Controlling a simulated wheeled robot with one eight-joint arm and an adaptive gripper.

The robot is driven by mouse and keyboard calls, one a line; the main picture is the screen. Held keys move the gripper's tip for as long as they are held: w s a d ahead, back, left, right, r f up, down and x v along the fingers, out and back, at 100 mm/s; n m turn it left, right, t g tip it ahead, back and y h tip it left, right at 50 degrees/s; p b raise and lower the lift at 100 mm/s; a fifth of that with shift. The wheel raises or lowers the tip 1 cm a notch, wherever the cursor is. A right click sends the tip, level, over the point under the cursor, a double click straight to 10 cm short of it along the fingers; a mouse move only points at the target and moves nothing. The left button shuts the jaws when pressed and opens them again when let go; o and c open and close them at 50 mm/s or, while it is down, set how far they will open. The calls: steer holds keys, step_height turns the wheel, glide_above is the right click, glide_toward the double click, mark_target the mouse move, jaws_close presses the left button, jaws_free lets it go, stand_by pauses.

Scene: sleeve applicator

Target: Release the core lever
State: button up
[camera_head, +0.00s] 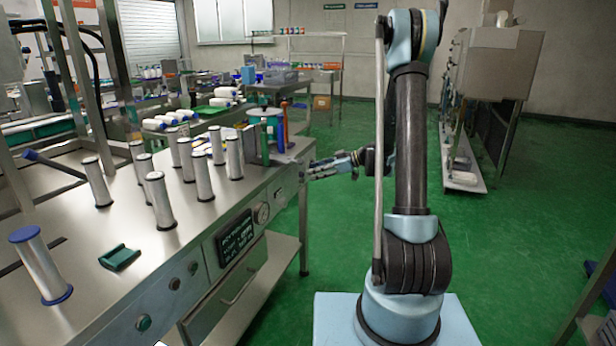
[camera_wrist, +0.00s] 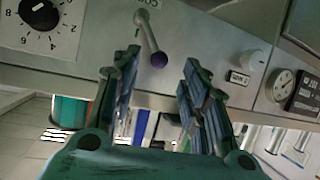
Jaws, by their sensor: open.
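A small metal lever (camera_wrist: 149,36) with a dark purple knob sticks out from the grey machine panel (camera_wrist: 190,40) in the wrist view. A partly cut-off label beside its pivot begins with "CO". My gripper (camera_wrist: 157,62) is open, with one finger on either side of the lever's knob end in the picture. I see no finger touching the knob; the exact depth gap cannot be told. In the head view my gripper (camera_head: 314,171) is beside the far right end of the steel bench (camera_head: 110,262). The lever cannot be made out there.
A black numbered dial (camera_wrist: 39,13), a pale knob (camera_wrist: 252,59) and a round gauge (camera_wrist: 283,84) are on the panel near the lever. Several metal-sleeved cylinders (camera_head: 160,202) stand on the bench. Green floor (camera_head: 500,255) lies open to the right of my arm.

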mark_target(302, 178)
steer(key=shift+x, duration=2.2)
